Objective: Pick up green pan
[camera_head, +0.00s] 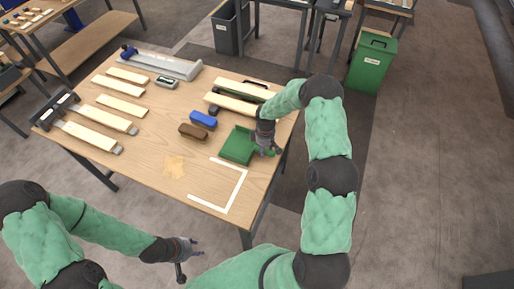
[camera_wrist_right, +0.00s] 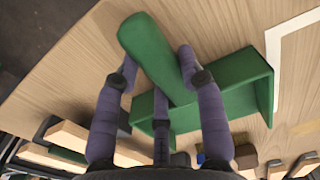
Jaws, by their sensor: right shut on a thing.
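The green pan (camera_head: 237,146) is a dustpan-like tray at the right edge of the wooden table. My right gripper (camera_head: 266,149) is at its right end. In the right wrist view, the fingers of my right gripper (camera_wrist_right: 160,62) are shut around the pan's thick handle, one on each side. The pan's green body (camera_wrist_right: 258,82) shows there beyond the fingers. I cannot tell whether the pan is resting on the table or slightly raised. My left gripper (camera_head: 188,258) is open and empty, off the table's front edge.
A blue brush (camera_head: 203,119) and a brown brush (camera_head: 193,131) lie left of the pan. A white corner mark (camera_head: 236,190) and a tan patch (camera_head: 174,167) are on the front of the table (camera_head: 150,160). Wooden strips lie behind. A green bin (camera_head: 372,62) stands on the floor.

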